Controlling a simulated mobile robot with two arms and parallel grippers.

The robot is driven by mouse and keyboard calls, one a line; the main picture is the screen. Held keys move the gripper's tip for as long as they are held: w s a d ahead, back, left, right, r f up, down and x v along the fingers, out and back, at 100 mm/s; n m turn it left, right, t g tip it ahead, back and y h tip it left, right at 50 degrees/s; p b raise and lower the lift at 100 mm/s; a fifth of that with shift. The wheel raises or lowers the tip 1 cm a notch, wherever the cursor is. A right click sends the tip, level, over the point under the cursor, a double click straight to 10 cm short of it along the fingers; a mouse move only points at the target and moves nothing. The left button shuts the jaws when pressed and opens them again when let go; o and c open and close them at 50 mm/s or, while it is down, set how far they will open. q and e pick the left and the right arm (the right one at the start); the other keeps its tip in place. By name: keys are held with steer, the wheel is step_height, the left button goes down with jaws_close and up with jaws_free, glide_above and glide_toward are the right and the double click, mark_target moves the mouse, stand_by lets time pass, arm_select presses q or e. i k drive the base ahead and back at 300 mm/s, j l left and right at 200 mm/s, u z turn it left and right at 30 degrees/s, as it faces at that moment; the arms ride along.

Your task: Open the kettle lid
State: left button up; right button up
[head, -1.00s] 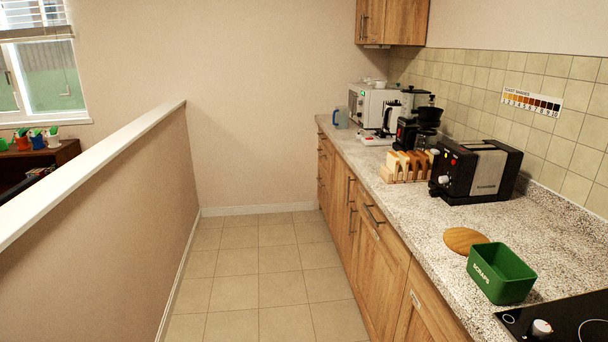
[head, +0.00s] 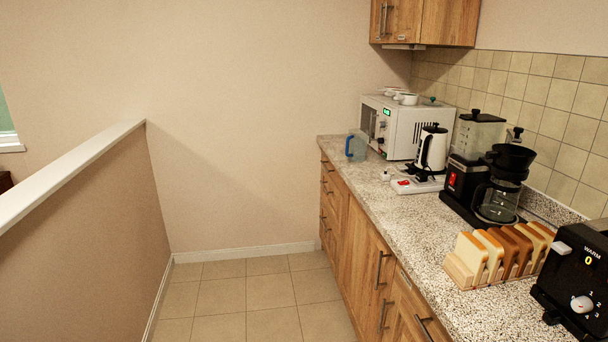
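The kettle (head: 432,150) is white with a black handle and a black lid (head: 434,128) on top. It stands upright on the counter, in front of the microwave and behind the coffee maker. The lid looks closed, but it is small at this distance. Neither of my grippers shows in the head view.
A speckled counter (head: 405,205) runs along the right. It holds a blue-handled jug (head: 357,146), a white microwave (head: 400,125), a power strip (head: 417,184), a coffee maker (head: 488,180), a toast rack (head: 498,253) and a black toaster (head: 580,285). The tiled floor (head: 245,295) is clear; a half wall (head: 90,230) stands left.

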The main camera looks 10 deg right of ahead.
mark_target(429, 129)
steer(key=i+j, duration=0.1)
steer(key=i, duration=1.95)
steer(key=l+z, duration=0.05)
steer(key=l, duration=0.05)
